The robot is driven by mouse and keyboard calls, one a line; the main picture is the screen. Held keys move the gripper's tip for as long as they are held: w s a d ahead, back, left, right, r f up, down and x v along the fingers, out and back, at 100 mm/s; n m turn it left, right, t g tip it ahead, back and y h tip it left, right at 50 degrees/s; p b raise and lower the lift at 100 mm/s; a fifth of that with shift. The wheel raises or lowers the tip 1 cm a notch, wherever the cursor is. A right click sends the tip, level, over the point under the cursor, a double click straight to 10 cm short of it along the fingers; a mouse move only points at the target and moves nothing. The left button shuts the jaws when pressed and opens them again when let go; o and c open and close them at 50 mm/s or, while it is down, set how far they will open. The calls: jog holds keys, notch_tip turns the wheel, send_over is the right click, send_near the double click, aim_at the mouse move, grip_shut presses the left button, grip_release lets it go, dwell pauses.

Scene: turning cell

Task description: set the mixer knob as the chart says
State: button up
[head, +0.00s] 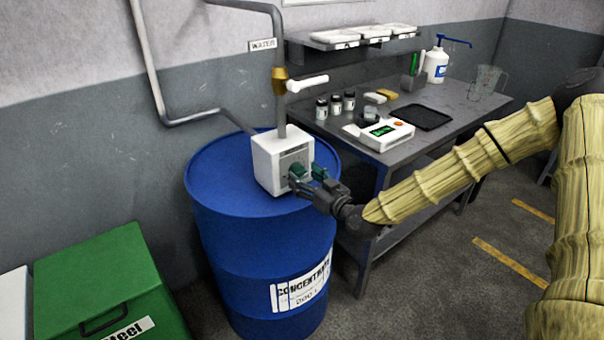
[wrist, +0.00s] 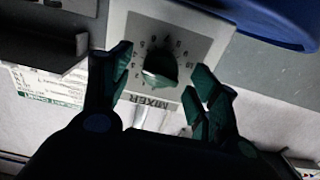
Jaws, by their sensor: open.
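The white mixer box (head: 268,163) stands on top of the blue drum. In the wrist view its grey dial plate (wrist: 198,45) appears upside down, with a ring of numbers and the word MIXER. The dark green knob (wrist: 160,68) sits in the middle of the ring; its pointer setting is too dark to tell. My gripper (wrist: 161,63) is open, one finger on each side of the knob with gaps between. In the head view my gripper (head: 306,175) is at the box's front and hides the knob. A chart card (wrist: 45,90) shows at left, its text unreadable.
The blue drum (head: 262,245) stands under the box. A water pipe (head: 279,105) with a white-handled valve (head: 307,83) rises from it. A green bin (head: 95,280) stands at lower left.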

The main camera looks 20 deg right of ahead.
jog(key=shift+x, duration=0.95)
jog(key=c, duration=1)
jog(key=shift+m, duration=0.3)
